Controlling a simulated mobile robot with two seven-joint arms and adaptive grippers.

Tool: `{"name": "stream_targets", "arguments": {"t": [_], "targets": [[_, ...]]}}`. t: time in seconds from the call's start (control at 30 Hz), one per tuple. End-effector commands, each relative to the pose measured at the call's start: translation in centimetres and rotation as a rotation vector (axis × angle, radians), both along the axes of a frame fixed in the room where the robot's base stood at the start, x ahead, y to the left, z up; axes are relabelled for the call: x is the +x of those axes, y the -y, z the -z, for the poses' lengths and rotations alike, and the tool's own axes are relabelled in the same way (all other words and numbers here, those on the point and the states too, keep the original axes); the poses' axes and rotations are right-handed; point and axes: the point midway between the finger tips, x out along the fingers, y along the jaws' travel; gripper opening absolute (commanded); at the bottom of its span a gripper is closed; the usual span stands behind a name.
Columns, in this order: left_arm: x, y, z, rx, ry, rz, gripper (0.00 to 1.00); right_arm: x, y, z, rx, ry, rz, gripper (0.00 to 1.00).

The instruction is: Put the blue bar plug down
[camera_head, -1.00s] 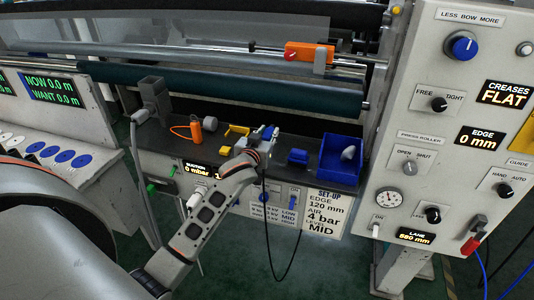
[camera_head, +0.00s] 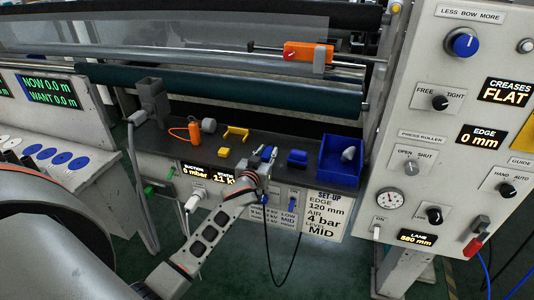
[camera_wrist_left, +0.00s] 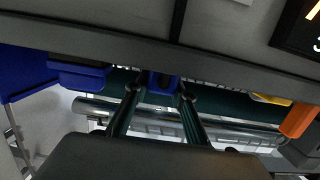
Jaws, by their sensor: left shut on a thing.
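My left gripper (camera_head: 265,156) is over the front part of the dark shelf (camera_head: 318,170), with its arm coming up from below. In the left wrist view its two fingers (camera_wrist_left: 160,92) are shut on a small blue piece, the blue bar plug (camera_wrist_left: 163,81), of which only a part shows between the tips. The plug also shows as a bit of blue at the gripper in the head view (camera_head: 268,151). I cannot tell whether the plug touches the shelf. My right gripper is not in view.
A blue block (camera_head: 297,157) stands just right of the gripper, then a blue bin (camera_head: 327,160) with a grey piece (camera_head: 348,154) in it. Yellow pieces (camera_head: 236,132), an orange piece (camera_head: 195,132) and a grey cylinder (camera_head: 208,125) are to the left. A teal roller (camera_head: 230,86) runs behind.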

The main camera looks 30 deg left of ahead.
Motion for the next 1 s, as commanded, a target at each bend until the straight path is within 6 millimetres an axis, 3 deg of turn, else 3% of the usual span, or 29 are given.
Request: {"name": "stream_targets", "arguments": {"t": [0.03,0.07,0.1,0.13,0.57,0.77,1.0], "targets": [[0.0,0.0,0.2,-0.001,0.0,0.0,0.0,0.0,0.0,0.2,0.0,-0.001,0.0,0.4],[0.0,0.0,0.3,-0.001,-0.001,0.0,0.27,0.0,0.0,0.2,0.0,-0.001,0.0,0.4],[0.0,0.0,0.2,0.0,0.0,0.0,0.37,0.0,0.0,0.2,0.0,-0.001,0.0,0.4],[0.0,0.0,0.2,0.0,-0.001,0.0,0.41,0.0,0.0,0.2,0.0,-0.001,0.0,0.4],[-0.3,0.1,-0.2,0.0,-0.001,0.0,0.41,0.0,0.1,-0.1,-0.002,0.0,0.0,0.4],[-3.3,0.8,-0.6,-0.003,0.0,0.001,0.41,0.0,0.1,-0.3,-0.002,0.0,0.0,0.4],[-8.1,2.0,-1.3,-0.002,0.0,0.001,0.41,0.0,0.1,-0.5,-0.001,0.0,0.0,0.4]]}}
